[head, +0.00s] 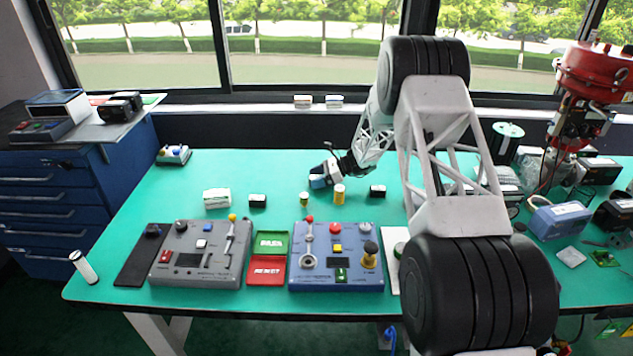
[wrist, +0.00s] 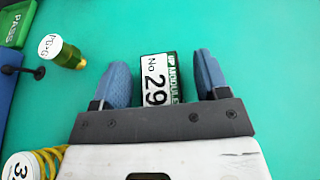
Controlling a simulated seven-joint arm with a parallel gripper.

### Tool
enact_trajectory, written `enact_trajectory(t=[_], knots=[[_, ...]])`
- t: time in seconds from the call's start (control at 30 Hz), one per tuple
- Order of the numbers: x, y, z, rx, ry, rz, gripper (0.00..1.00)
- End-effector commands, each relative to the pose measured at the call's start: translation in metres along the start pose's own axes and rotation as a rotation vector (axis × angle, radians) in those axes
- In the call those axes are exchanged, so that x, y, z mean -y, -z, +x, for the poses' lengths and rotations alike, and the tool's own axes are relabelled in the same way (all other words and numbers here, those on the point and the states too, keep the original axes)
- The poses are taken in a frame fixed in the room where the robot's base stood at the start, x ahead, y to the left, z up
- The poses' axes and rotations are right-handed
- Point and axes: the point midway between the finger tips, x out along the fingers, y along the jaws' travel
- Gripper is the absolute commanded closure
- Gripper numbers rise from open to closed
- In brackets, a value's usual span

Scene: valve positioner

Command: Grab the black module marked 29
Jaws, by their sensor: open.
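The black module marked 29 (wrist: 160,82) lies on the green table in the wrist view, with a white "No 29" label and a green-black strip. My gripper (wrist: 163,68) is open, with one blue finger on each side of the module. A gap shows at both sides, wider on the right. The module's near end is close to the dark gripper body. Its height relative to the fingers is hard to tell. In the head view my gripper (head: 322,179) is low over the middle of the table, and the module is not clearly visible there.
In the head view, dark blocks (head: 257,201) and (head: 377,191) lie either side. Control boxes (head: 335,262) stand nearer. The table right of the module is clear.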

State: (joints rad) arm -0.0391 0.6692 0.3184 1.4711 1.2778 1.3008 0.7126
Motion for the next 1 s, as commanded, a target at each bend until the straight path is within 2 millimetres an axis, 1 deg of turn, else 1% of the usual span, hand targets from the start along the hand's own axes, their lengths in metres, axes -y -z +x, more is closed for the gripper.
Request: enact_trajectory(t=[0.17, 0.5, 0.53, 0.83, 1.0], knots=[[0.000, 0.000, 0.000, 0.000, 0.000, 0.000, 0.32], [0.000, 0.000, 0.000, 0.000, 0.000, 0.000, 0.84], [0.000, 0.000, 0.000, 0.000, 0.000, 0.000, 0.88], [0.000, -0.002, -0.001, 0.000, 0.000, 0.000, 0.88], [0.000, -0.010, -0.004, 0.000, 0.001, -0.001, 0.88]])
